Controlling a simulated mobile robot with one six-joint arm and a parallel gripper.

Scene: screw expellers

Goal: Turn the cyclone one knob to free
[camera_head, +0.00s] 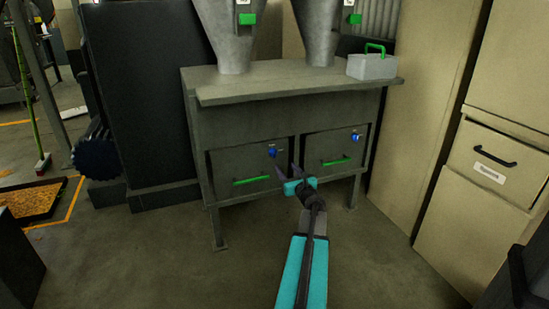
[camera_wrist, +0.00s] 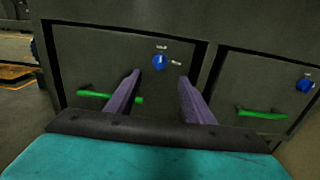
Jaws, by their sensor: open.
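Two blue knobs sit on the grey cabinet front, one on each drawer panel. The left knob (camera_head: 272,151) shows in the wrist view (camera_wrist: 160,62) with a white mark that seems to point up, and small labels above and to its right too blurred to read. The right knob (camera_head: 355,137) also shows at the right of the wrist view (camera_wrist: 305,85). No readable label tells which is cyclone one. My gripper (camera_head: 289,172) is open and empty, its two purple fingers apart. In the wrist view (camera_wrist: 160,77) the left knob lies between and just beyond the fingertips, apparently untouched.
Green handles (camera_head: 251,181) (camera_head: 336,161) stick out below the knobs. Two metal cones (camera_head: 232,40) (camera_head: 320,30) stand on the cabinet top (camera_head: 270,83) beside a grey box (camera_head: 371,67). Beige cabinets (camera_head: 490,150) stand right. The floor in front is clear.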

